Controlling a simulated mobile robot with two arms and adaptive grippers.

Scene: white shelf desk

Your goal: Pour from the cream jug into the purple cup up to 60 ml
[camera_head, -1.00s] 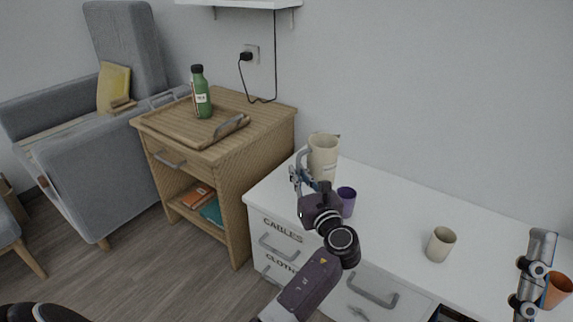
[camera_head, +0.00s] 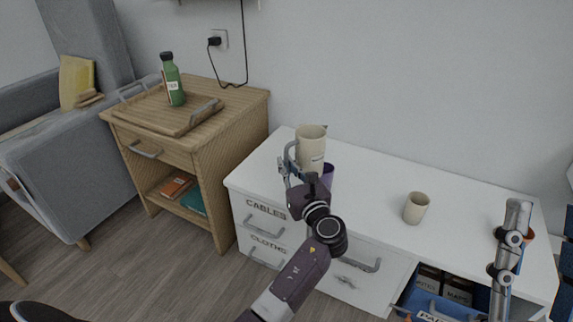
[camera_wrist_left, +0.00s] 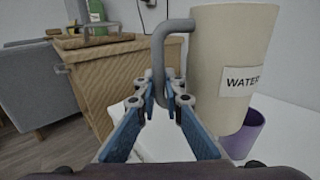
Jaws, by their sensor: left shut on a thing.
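The cream jug (camera_head: 311,150) stands upright over the left end of the white desk. Its label reads WATER in the left wrist view (camera_wrist_left: 232,60). My left gripper (camera_head: 287,170) is shut on the jug's grey handle, which runs between the blue fingers in the left wrist view (camera_wrist_left: 158,92). I cannot tell whether the jug touches the desk. The purple cup (camera_head: 328,174) is just right of the jug, partly hidden by it and my gripper; it also shows in the left wrist view (camera_wrist_left: 243,130). Its inside is hidden. My right gripper (camera_head: 541,255) is open at the right edge.
A beige cup (camera_head: 416,208) stands mid-desk on the white desk (camera_head: 375,185). An orange cup (camera_head: 529,237) is mostly hidden behind my right gripper. An open compartment below holds boxes (camera_head: 430,283). A wooden cabinet (camera_head: 235,120) with a tray and green bottle (camera_head: 173,82) stands left.

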